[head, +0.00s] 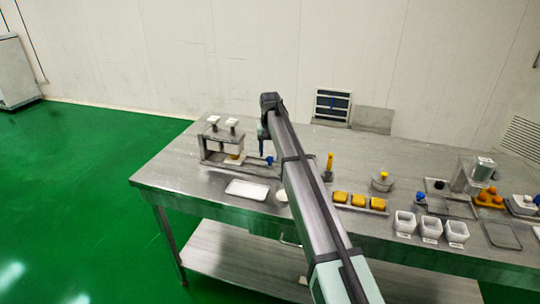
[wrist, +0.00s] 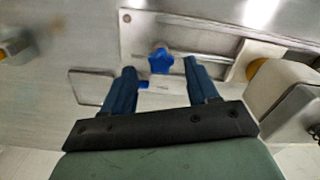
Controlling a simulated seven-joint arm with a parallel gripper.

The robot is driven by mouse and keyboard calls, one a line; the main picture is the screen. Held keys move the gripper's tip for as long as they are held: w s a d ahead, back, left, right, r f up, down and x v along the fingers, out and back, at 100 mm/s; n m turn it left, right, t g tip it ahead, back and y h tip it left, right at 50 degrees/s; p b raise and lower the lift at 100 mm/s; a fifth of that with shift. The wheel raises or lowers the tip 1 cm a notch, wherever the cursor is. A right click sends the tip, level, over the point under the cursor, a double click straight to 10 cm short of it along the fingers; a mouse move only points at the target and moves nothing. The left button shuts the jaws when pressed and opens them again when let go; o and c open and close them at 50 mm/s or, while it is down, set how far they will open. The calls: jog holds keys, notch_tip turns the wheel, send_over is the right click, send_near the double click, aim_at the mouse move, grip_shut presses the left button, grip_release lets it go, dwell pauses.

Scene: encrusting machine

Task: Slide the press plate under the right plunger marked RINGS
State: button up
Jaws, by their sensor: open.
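The press (head: 222,145) stands at the left of the steel table with two white-topped plungers, the left one (head: 212,119) and the right one (head: 232,122). Their markings are too small to read. A pale press plate (wrist: 240,62) with a yellow piece on it shows beside the press body in the wrist view. A blue star knob (wrist: 161,61) sits on the press base, right of the press in the head view (head: 270,160). My gripper (head: 262,150) is open above the base. In the wrist view its blue fingers (wrist: 160,68) appear either side of the knob, apart from it.
A white tray (head: 247,190) lies in front of the press. The table's left end is clear.

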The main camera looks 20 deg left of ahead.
notch_tip(320, 180, up, 11)
jog(key=shift+r, duration=0.15)
dwell(0.4)
